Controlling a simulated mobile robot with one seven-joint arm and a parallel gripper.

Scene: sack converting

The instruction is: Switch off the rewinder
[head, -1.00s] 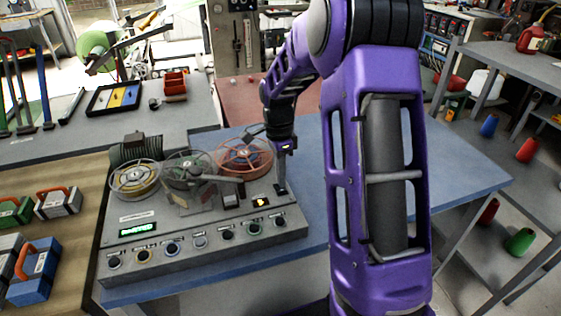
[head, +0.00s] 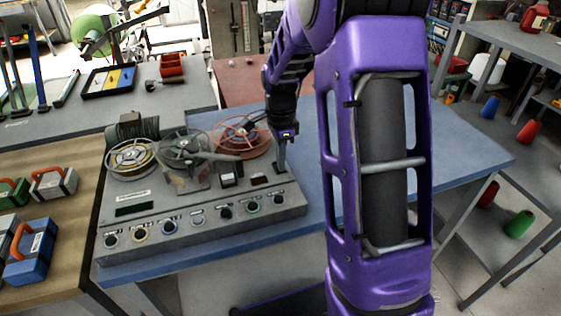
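The rewinder (head: 200,215) is a grey sloped console on a blue table, with several reels on top and a row of knobs along its front. Its small display (head: 131,209) is dark. A small rocker switch (head: 259,181) near the console's right end shows no light. My gripper (head: 281,168) points down at the right end of the console, just right of that switch. Its fingertips appear as one narrow dark shape at or just above the panel. I cannot tell whether they touch it or are apart.
My purple arm covers the middle right of the view. Cases with handles, one blue (head: 30,255), lie on the wooden bench at left. A black tray (head: 108,82) and a red bin (head: 171,64) stand behind. The blue table (head: 440,160) is clear at right.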

